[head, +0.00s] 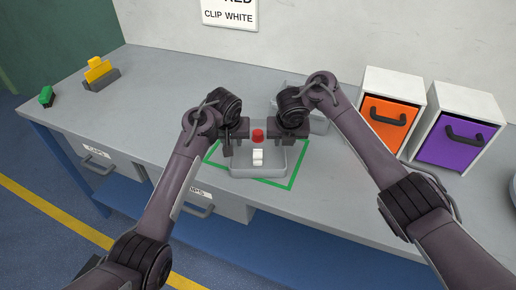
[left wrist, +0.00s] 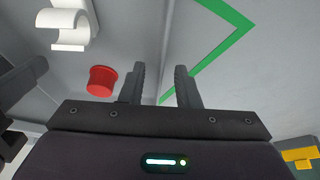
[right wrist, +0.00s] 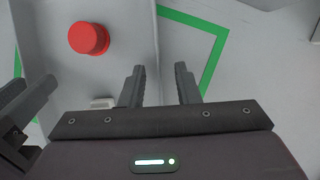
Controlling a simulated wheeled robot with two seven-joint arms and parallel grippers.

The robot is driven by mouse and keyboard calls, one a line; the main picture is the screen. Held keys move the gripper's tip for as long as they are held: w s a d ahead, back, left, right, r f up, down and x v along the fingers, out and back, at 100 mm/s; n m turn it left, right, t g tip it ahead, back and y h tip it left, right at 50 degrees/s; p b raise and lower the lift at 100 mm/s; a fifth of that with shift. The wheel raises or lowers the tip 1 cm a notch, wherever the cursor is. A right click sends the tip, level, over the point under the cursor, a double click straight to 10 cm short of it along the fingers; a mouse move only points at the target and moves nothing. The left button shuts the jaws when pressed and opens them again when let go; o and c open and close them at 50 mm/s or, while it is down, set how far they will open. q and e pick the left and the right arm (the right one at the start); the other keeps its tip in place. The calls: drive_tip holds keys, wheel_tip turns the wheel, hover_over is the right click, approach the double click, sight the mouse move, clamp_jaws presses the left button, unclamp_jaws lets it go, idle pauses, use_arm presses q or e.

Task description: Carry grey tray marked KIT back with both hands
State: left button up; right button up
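The grey tray (head: 244,173) sits on the bench within a green outline; its KIT mark is not readable. A red round part (head: 258,135) and a white clip (head: 258,157) are in it. My left gripper (head: 228,148) is at the tray's left side, fingers apart and pointing down. In the left wrist view the tray's side wall shows between the open fingers (left wrist: 158,85). My right gripper (head: 298,138) is at the tray's right side. In the right wrist view its fingers (right wrist: 160,85) are also apart, on either side of the wall.
The green outline (head: 299,165) surrounds the tray. A grey container (head: 318,122) stands behind it, partly hidden by my right arm. Bench between is clear.

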use_arm(q)
drive_tip(key=shift+w+f, duration=0.3)
drive_tip(key=shift+f, duration=0.35)
use_arm(e)
drive_tip(key=shift+w+f, duration=0.3)
drive_tip(key=shift+f, duration=0.35)
use_arm(q)
drive_tip(key=shift+a, duration=0.1)
drive_tip(key=shift+c, duration=0.4)
use_arm(e)
drive_tip(key=shift+c, duration=0.4)
use_arm(q)
clamp_jaws()
use_arm(e)
clamp_jaws()
use_arm(q)
drive_tip(key=shift+r, duration=0.1)
use_arm(e)
drive_tip(key=shift+r, duration=0.1)
